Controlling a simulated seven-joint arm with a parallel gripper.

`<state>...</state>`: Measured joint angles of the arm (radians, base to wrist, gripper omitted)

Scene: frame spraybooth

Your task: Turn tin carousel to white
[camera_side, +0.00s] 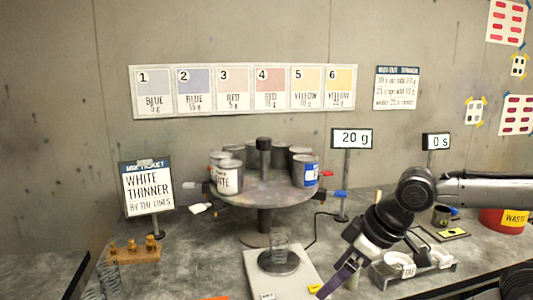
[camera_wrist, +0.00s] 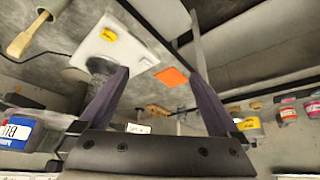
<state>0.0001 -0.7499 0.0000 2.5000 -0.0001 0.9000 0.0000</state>
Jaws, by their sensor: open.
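The tin carousel (camera_side: 265,200) is a round grey turntable on a pedestal, left of centre in the side view. Several tins stand on it around a dark central post (camera_side: 264,157). A tin whose label reads "...ITE" (camera_side: 229,180) sits at its front left. A blue-labelled tin (camera_side: 305,172) sits at its right. Coloured tabs stick out from the rim: a white one (camera_side: 202,208) at front left, a blue one (camera_side: 340,194) at right. My gripper (camera_side: 335,283) is open and empty, front right of the carousel and apart from it. Its fingers spread in the wrist view (camera_wrist: 160,75).
A display (camera_side: 352,138) reads "20 g". A red waste bin (camera_side: 500,220) is at right.

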